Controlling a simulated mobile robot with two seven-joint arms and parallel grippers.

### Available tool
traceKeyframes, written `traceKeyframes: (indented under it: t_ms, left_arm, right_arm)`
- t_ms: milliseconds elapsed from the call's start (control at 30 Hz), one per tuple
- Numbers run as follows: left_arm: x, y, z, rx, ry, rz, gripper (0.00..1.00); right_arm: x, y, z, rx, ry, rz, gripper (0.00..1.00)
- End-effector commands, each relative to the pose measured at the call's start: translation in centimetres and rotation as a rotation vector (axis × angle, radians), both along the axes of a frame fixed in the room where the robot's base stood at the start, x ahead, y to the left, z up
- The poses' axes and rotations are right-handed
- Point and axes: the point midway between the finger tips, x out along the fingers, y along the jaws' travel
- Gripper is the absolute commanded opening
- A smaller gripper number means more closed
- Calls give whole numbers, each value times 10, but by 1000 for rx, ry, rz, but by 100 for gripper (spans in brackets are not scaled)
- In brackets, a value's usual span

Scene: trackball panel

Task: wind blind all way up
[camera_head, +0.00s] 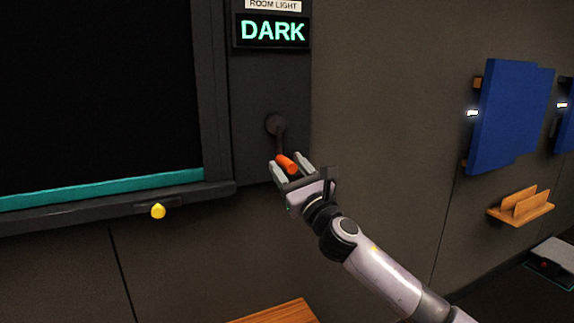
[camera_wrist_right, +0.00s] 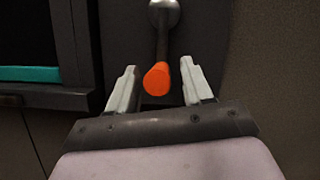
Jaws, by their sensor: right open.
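The blind (camera_head: 98,95) is a black sheet filling the window frame, with a teal bar (camera_head: 100,190) along its bottom edge near the sill. The crank has a dark round hub (camera_head: 276,124) on the panel right of the window and an orange handle (camera_head: 286,164) hanging below it. My right gripper (camera_head: 290,166) is open with its fingers on either side of the orange handle. In the right wrist view the handle (camera_wrist_right: 157,79) sits between the two fingers (camera_wrist_right: 160,90), with gaps on both sides. My left gripper is not in view.
A lit sign (camera_head: 272,31) above the crank reads DARK. A yellow knob (camera_head: 158,211) sits at the window sill. Blue panels (camera_head: 510,115) and a wooden rack (camera_head: 522,206) are on the right wall. A wooden surface (camera_head: 275,312) shows at the bottom.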

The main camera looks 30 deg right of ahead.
Motion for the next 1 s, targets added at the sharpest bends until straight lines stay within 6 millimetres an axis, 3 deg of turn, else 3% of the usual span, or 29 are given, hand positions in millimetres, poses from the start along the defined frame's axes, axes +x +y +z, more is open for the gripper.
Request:
traceKeyframes:
  t_ms: [433,467,600,1000]
  left_arm:
    - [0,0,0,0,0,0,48]
    - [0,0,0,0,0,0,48]
    - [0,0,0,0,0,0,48]
    - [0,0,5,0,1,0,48]
  right_arm:
    - [9,1,3,2,1,1,51]
    - [9,1,3,2,1,1,44]
    - [9,0,3,2,1,1,0]
    - [9,-4,5,-48,5,0,0]
